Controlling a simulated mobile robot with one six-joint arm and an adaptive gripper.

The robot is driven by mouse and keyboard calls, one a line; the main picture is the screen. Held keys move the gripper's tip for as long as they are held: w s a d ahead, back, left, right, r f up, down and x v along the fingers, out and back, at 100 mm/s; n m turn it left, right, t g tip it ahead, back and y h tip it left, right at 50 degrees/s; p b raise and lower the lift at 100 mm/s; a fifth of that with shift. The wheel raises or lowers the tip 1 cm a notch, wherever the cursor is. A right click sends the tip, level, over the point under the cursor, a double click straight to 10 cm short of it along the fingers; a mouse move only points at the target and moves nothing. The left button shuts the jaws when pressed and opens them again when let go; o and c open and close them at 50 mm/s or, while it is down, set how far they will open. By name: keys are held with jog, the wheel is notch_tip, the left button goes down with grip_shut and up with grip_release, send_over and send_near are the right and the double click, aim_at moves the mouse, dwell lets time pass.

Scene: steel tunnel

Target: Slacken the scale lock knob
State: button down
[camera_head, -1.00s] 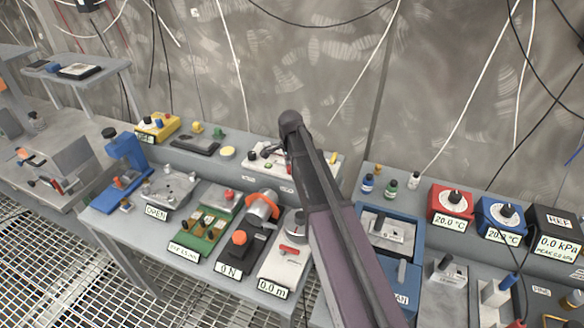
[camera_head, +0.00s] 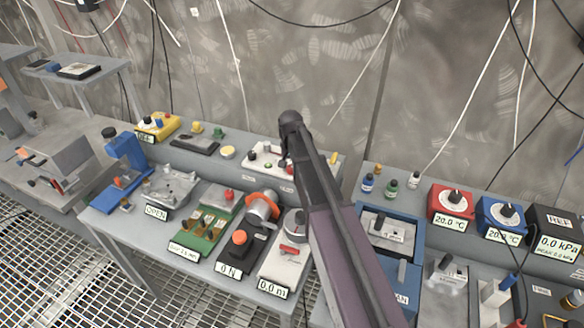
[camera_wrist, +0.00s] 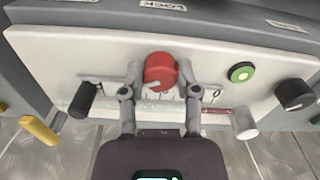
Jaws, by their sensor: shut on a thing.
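A round red knob (camera_wrist: 160,72) stands on a white panel (camera_wrist: 60,50) with a marked scale strip (camera_wrist: 160,104) beside it. A LOCK label (camera_wrist: 163,5) is on the grey edge at the top of the wrist view. My gripper (camera_wrist: 160,76) is shut on the red knob, one finger on each side of it. I cannot tell how far the knob is turned.
A grey peg (camera_wrist: 245,123) is close by. Several instruments crowd the bench; cables hang behind.

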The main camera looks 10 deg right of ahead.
jog(key=n, duration=0.4)
jog(key=shift+s+n, duration=0.25)
jog(key=shift+n, duration=0.05)
jog(key=n, duration=0.4)
jog(key=shift+n, duration=0.3)
jog(key=shift+c, duration=1.7)
grip_release()
jog(key=shift+w, duration=0.1)
jog(key=s+m, duration=0.4)
jog(key=s, duration=1.8)
jog(key=shift+d, duration=0.2)
